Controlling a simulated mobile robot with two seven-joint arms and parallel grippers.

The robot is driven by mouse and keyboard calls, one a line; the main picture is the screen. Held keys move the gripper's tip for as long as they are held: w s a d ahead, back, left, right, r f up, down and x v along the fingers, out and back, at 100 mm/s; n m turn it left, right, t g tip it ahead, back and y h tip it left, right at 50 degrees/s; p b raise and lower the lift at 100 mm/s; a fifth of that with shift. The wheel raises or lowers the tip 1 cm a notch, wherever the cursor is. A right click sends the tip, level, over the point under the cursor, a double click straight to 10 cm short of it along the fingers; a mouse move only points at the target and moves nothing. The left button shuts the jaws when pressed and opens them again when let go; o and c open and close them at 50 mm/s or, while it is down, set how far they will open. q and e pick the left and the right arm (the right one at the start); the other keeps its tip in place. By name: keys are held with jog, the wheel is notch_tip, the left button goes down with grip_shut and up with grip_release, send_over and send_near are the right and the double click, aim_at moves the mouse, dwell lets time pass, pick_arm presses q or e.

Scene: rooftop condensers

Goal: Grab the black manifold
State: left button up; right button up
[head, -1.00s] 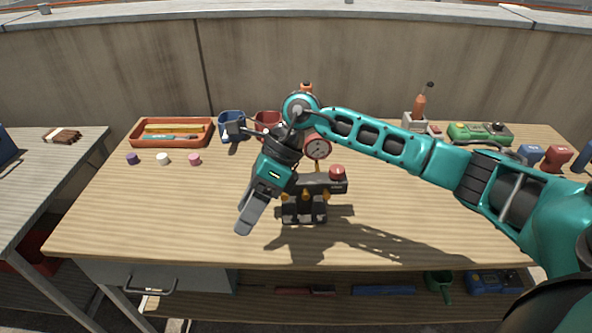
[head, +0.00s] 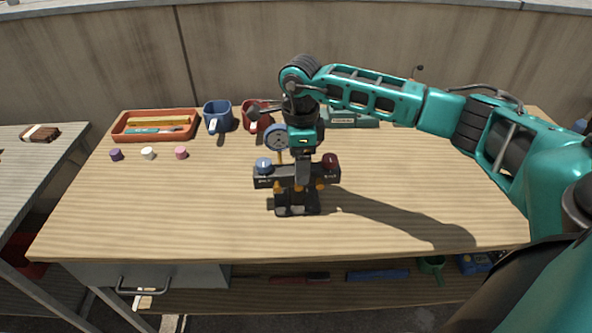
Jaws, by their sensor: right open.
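The black manifold (head: 264,177) stands upright near the middle of the wooden workbench. It has a blue knob (head: 263,165) on the left, a dark red knob (head: 330,161) on the right, and a blue-rimmed gauge (head: 277,137) behind the left side. My right gripper (head: 303,182) points down over the middle of the manifold and covers part of it. Its jaws are open, but I see them nearly edge-on. I cannot tell whether the fingers touch the manifold or straddle its bar. My left gripper is not in view.
An orange tray (head: 117,133) with tools, a blue cup (head: 217,116) and a red cup (head: 254,113) stand at the back left. Purple, white and pink caps sit before the tray. The bench (head: 160,215) is clear left of the manifold. A drawer handle (head: 143,287) shows below.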

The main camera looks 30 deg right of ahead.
send_over(290, 199)
jog(key=d, duration=0.3)
jog(key=f, duration=0.3)
jog(key=w+f, duration=0.1)
jog(key=shift+a+f, duration=0.25)
jog(key=shift+f, duration=0.15)
grip_shut()
jog(key=shift+r, duration=0.15)
